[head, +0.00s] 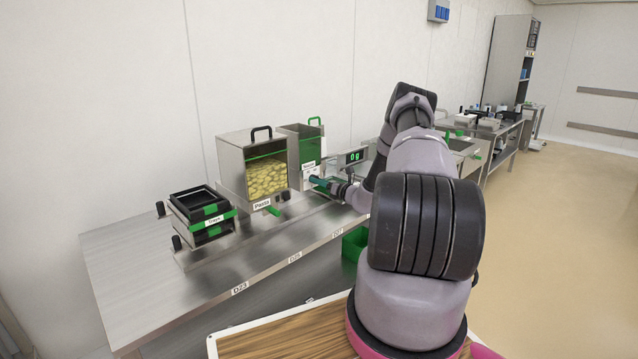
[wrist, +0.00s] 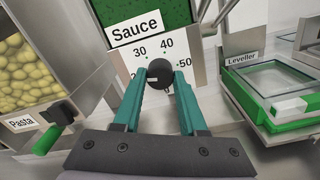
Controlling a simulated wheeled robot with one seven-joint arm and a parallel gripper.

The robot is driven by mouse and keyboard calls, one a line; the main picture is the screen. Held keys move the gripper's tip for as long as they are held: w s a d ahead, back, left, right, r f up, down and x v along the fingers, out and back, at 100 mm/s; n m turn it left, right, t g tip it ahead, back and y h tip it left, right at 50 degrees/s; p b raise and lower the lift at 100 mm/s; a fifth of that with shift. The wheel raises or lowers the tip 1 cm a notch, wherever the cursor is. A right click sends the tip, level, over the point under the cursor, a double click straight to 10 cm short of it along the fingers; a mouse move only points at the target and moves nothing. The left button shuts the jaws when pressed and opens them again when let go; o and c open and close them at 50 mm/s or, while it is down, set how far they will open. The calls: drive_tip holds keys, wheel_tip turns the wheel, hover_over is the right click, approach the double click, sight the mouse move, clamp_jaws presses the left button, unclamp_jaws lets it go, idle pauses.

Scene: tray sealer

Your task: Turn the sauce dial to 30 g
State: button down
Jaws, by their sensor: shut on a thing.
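The sauce dispenser (head: 309,143) is a steel hopper with green contents, behind the pasta hopper in the head view. In the wrist view its white front plate (wrist: 185,47) reads "Sauce", with marks 30, 40 and 50 and a partly hidden mark starting with 2. The sauce dial (wrist: 159,71) is a round black knob below the marks. My gripper (wrist: 160,82) is shut on it, one teal finger on each side. A small pale mark shows on the knob, but I cannot tell which number it points to. In the head view my gripper (head: 322,184) reaches the dispenser's front; the dial is hidden there.
The pasta hopper (head: 235,162) with a green-handled lever stands left of the sauce dispenser. Black trays (head: 198,199) sit further left on the steel table (head: 125,268). A display (head: 354,156) reads 0 g. The leveller (wrist: 282,88), with a green-edged tray, is close on the right.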

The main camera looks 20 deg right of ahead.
drive_tip(key=shift+f+m, duration=0.1)
drive_tip(key=shift+m, duration=4.5)
drive_tip(key=shift+c, duration=2.3)
unclamp_jaws()
drive_tip(key=shift+s+d, duration=0.1)
drive_tip(key=shift+s, duration=0.05)
drive_tip(key=v, duration=1)
drive_tip(key=shift+s, duration=0.3)
